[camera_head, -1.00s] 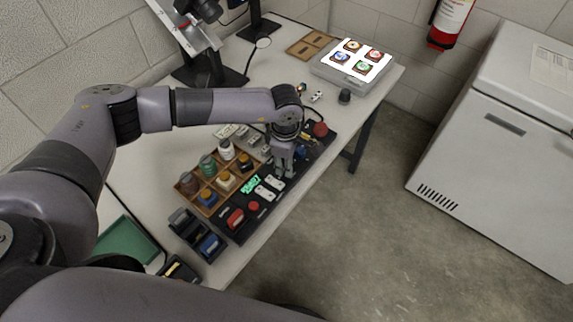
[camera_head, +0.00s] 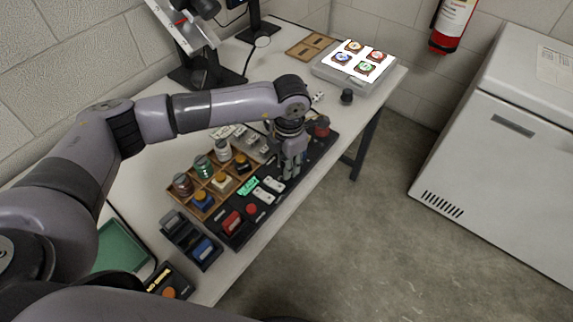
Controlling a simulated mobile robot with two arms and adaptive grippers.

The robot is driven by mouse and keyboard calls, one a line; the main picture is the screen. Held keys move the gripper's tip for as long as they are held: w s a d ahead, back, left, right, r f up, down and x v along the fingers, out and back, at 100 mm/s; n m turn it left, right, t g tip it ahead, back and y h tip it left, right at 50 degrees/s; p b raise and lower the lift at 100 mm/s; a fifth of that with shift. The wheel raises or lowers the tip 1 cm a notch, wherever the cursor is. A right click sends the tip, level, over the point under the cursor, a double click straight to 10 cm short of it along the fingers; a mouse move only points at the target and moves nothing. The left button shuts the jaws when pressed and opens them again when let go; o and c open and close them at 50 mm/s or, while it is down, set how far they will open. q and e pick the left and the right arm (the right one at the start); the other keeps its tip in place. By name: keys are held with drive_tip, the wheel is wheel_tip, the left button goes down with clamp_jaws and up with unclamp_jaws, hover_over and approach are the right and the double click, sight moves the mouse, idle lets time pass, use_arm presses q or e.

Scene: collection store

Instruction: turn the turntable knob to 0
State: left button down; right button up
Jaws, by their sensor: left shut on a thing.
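A long black control panel (camera_head: 217,229) lies along the table's front edge. It carries a green lit display (camera_head: 248,186), pale switches (camera_head: 264,195), a red rocker (camera_head: 231,221), a small red button (camera_head: 252,209) and a red round knob (camera_head: 321,128) at its far end. My left gripper (camera_head: 290,174) points down at the panel between the pale switches and the red round knob. Its fingers are closed on a small part of the panel, apparently the turntable knob, which they hide. I cannot read the knob's setting. My right gripper is not in view.
A wooden tray of jars (camera_head: 190,203) stands close behind the panel. Dark bins (camera_head: 190,240) are at its near end. A lit box with round pieces (camera_head: 380,84) and a small black round object (camera_head: 347,96) are beyond the far end.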

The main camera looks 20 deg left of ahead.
use_arm(q)
drive_tip(key=shift+n, duration=0.7)
drive_tip(key=c, duration=1.6)
unclamp_jaws()
drive_tip(key=shift+d, duration=0.1)
drive_tip(key=shift+r, duration=0.55)
drive_tip(key=r, duration=1.1)
drive_tip(key=shift+s+d, duration=0.2)
drive_tip(key=shift+d, duration=0.05)
